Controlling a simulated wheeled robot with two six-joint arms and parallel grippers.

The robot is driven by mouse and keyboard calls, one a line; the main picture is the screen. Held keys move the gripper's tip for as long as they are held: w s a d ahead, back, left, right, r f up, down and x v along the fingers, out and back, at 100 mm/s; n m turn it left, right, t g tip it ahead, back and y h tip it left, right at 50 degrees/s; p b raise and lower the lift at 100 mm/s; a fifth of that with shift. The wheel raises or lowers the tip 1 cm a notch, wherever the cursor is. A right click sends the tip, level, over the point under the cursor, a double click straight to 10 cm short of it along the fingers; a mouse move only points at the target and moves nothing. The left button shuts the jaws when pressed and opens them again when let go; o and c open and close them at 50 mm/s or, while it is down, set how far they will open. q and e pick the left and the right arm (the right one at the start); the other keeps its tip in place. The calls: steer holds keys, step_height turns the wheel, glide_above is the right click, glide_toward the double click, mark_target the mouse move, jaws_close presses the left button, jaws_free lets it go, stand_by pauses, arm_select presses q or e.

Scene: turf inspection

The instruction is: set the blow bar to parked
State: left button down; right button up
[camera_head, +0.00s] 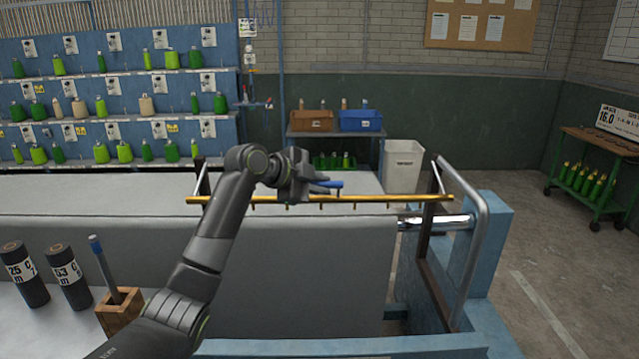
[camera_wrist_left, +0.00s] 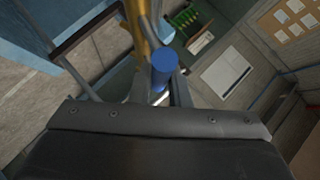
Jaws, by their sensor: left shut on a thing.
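The blow bar (camera_head: 375,199) is a long yellow bar with small nozzles along its underside. It lies across the grey machine top between the metal uprights at left and right. A blue handle (camera_head: 333,183) shows near its middle. My left gripper (camera_head: 316,185) is at the bar's middle, shut on the blue handle. In the left wrist view the handle (camera_wrist_left: 163,66) stands out end-on between the fingers, with part of the yellow bar (camera_wrist_left: 138,28) behind it. The gripper hides part of the bar in the head view. My right gripper is not in view.
A curved metal rail (camera_head: 475,225) and a blue frame post (camera_head: 490,245) stand at the right end of the bar. Two black cylinders (camera_head: 70,275) and a wooden block (camera_head: 120,308) holding a blue-topped tool are at front left. Bottle shelves (camera_head: 110,75) fill the back left.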

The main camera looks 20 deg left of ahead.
arm_select(q)
steer(key=shift+w+a+r, duration=0.1)
steer(key=shift+a+r, duration=0.05)
steer(key=shift+r, duration=0.25)
steer(key=c, duration=1.7)
jaws_free()
steer(key=shift+o, duration=1.1)
steer(key=shift+w+f, duration=0.15)
steer(key=shift+o, duration=0.6)
steer(key=shift+w+f, duration=0.15)
steer(key=shift+f, duration=0.1)
steer(key=shift+s+a+r, duration=0.1)
steer(key=shift+s+a, duration=0.05)
steer(key=shift+s, duration=0.2)
steer(key=b+v, duration=0.6)
steer(key=v, duration=1)
steer(key=shift+s+a+r, duration=0.2)
steer(key=shift+s+r, duration=0.05)
steer(key=shift+r, duration=0.05)
